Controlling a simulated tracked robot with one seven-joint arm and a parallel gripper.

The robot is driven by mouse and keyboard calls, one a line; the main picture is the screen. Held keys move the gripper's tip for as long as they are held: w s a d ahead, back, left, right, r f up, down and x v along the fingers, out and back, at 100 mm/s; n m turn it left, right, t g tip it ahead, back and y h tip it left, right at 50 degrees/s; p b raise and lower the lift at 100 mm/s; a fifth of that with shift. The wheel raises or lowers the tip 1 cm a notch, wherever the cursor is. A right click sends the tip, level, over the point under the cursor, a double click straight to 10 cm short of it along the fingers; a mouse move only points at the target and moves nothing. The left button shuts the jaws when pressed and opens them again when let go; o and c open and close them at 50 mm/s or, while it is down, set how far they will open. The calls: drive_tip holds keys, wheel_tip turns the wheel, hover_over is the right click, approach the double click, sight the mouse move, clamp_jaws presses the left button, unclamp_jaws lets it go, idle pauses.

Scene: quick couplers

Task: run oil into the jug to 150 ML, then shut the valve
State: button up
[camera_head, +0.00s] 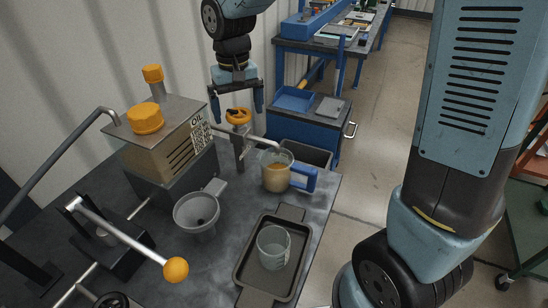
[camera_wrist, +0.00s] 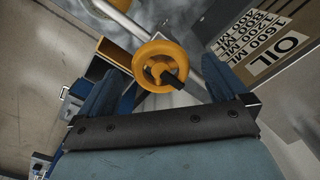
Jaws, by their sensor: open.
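The oil tank (camera_head: 165,150), with orange caps and an OIL label, stands at the back of the bench. In front of it is a valve with an orange round handwheel (camera_head: 238,116) on a post, and a spout leads right from it. The clear jug (camera_head: 275,172) with a blue handle stands under the spout end and holds amber oil; its level against the marks is too small to read. My gripper (camera_head: 236,103) is open just above the handwheel. In the wrist view the handwheel (camera_wrist: 162,66) lies between the spread fingers; contact cannot be told.
A grey funnel (camera_head: 197,211) stands left of the jug. A dark tray (camera_head: 247,284) with a clear beaker (camera_head: 273,247) lies at the front. A lever with an orange ball knob (camera_head: 176,270) sticks out at the front left. A blue cabinet (camera_head: 305,128) stands behind the bench.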

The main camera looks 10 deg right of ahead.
drive_tip(key=shift+r, duration=3.45)
drive_tip(key=s+d+r+m+t, duration=0.2)
drive_tip(key=s+d, duration=0.6)
drive_tip(key=d, duration=0.5)
drive_tip(key=s+d+r+m+t, duration=0.1)
drive_tip(key=s+d+r+t, duration=0.1)
drive_tip(key=s+d, duration=0.6)
drive_tip(key=d+t, duration=0.1)
drive_tip(key=d, duration=0.4)
drive_tip(key=shift+r+m+t, duration=0.3)
drive_tip(key=shift+r+m, duration=0.1)
